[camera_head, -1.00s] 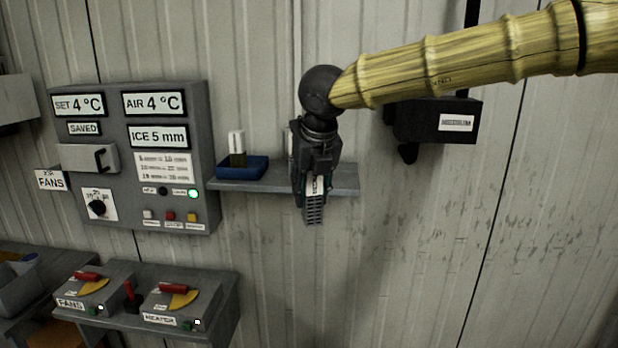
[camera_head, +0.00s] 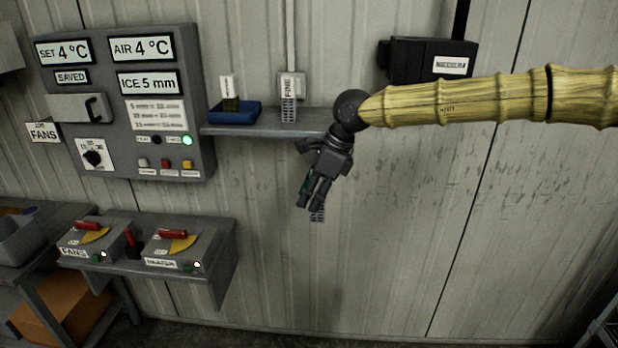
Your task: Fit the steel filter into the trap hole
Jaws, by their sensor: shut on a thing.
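My gripper (camera_head: 309,200) is shut on a small grey ribbed piece, which looks like the steel filter (camera_head: 317,215). Only its lower end shows below the fingers; the rest is hidden by them. The gripper tilts down and to the left, and the piece hangs in front of the wall, below the shelf. A similar grey ribbed piece labelled FINE (camera_head: 289,98) stands upright on the shelf. No trap hole can be made out in this view.
The wall shelf (camera_head: 270,127) also holds a blue tray (camera_head: 234,118) with a white-topped, dark olive piece (camera_head: 230,95) in it. A control panel (camera_head: 125,105) is at left, lever boxes (camera_head: 165,250) below it. A black box (camera_head: 415,60) is above my arm.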

